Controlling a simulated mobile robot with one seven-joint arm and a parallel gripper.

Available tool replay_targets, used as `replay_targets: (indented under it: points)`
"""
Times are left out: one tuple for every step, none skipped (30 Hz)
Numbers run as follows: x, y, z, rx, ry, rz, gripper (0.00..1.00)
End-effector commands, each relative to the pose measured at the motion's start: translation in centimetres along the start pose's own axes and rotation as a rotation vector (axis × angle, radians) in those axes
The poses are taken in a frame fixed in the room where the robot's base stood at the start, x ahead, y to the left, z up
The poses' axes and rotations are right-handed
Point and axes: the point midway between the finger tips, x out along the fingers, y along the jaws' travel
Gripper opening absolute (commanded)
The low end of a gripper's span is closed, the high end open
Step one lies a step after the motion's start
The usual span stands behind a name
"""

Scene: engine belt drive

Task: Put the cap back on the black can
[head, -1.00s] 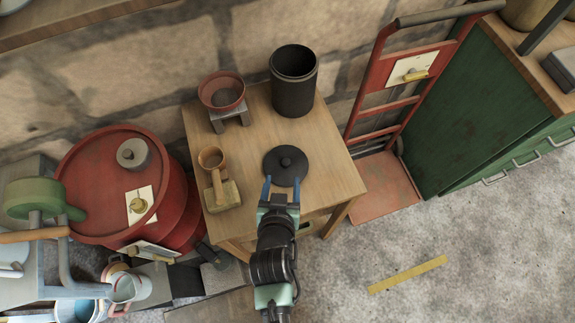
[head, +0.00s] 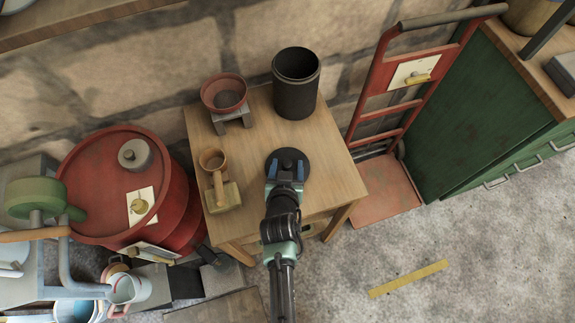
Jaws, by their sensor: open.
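The black can (head: 296,90) stands upright and open at the back right of the small wooden table (head: 335,165). The round black cap (head: 287,154) lies flat on the table in front of the can, its knob up. My gripper (head: 286,168) is over the near part of the cap, its two blue fingertips apart on either side of the knob. My gripper hides the near edge of the cap. I cannot tell whether the fingers touch the cap.
A red bowl on a grey stand (head: 225,97) is at the table's back left. A wooden cup (head: 213,162) and a brass-coloured block (head: 222,197) are at the left edge. A red hand truck (head: 390,110) stands right of the table. The table's right side is clear.

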Motion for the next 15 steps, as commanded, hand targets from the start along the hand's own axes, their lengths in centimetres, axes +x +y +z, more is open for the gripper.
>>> replay_targets:
  points:
    - [0.0,0.0,-0.01,0.0,0.0,0.0,0.65]
    - [-0.01,0.01,0.0,0.0,0.0,0.0,0.65]
    - [-0.02,0.0,-0.01,0.0,0.0,0.0,0.65]
    - [-0.02,0.01,0.0,0.0,0.0,0.0,0.65]
    - [-0.02,0.01,0.0,0.0,0.0,0.0,0.6]
    - [-0.03,0.0,0.0,0.0,0.0,0.0,0.53]
    - [-0.03,0.01,0.0,0.0,0.0,0.0,0.47]
    - [-0.03,0.0,0.0,0.0,0.0,0.0,0.42]
    - [-0.04,0.0,0.0,0.0,0.0,0.0,0.35]
    - [-0.04,0.0,0.0,0.0,0.0,0.0,0.29]
    - [-0.04,0.0,0.0,0.0,0.0,0.0,0.24]
    - [-0.04,0.0,0.01,0.0,0.0,0.0,0.17]
    - [-0.04,0.0,0.01,0.0,0.0,0.0,0.11]
    - [-0.04,0.0,0.01,0.0,0.0,0.0,0.06]
    - [-0.04,0.0,0.01,0.0,0.0,0.0,0.0]
